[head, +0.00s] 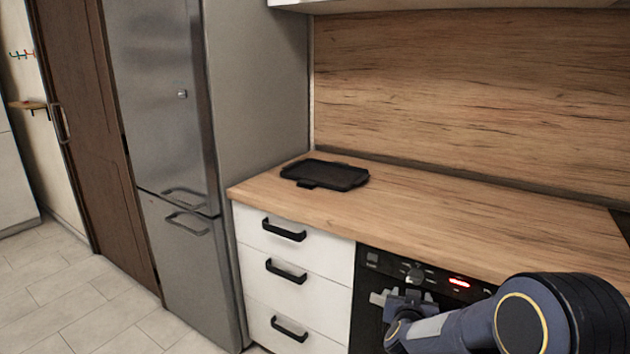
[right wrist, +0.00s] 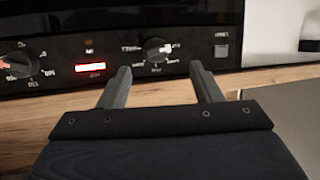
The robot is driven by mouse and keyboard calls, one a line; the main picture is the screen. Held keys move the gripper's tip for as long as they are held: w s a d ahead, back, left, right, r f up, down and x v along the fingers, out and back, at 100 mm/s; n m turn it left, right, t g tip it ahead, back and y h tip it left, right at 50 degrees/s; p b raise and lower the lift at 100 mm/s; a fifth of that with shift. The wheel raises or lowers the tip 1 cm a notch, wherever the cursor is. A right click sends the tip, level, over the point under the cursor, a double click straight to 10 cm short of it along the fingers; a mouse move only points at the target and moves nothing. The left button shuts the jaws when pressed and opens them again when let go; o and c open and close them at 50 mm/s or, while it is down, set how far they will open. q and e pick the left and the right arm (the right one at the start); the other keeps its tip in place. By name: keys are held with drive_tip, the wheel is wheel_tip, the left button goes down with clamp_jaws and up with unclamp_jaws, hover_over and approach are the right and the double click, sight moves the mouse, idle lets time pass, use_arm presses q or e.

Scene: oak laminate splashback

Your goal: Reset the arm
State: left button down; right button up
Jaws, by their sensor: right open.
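My right arm comes in from the lower right of the head view. Its gripper (head: 388,299) is in front of the black oven's control panel (head: 425,278). In the right wrist view the gripper (right wrist: 162,80) is open, with its two fingers apart and nothing between them. The panel's knob (right wrist: 157,49) shows just beyond and between the fingertips. I cannot tell whether the fingers touch the panel. My left gripper is in neither view.
A black tray (head: 325,174) lies on the wooden counter (head: 430,208) near the fridge (head: 235,90). White drawers (head: 292,247) with black handles stand left of the oven. The middle of the counter is bare. Tiled floor (head: 80,300) is clear at the left.

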drive_tip(key=s+a+r+g+y, duration=0.2)
drive_tip(key=s+r+y, duration=0.4)
drive_tip(key=s, duration=0.4)
drive_tip(key=s+a+f+n+g+y, duration=0.1)
drive_tip(key=s+g+y, duration=0.15)
drive_tip(key=s, duration=1.15)
drive_tip(key=s+a+f+n+g+y, duration=0.1)
drive_tip(key=s+g, duration=0.2)
drive_tip(key=s, duration=1)
wheel_tip(320, 180, up, 12)
drive_tip(key=p, duration=1.2)
drive_tip(key=shift+s+h, duration=0.35)
drive_tip(key=shift+s, duration=0.1)
drive_tip(key=shift+g, duration=0.25)
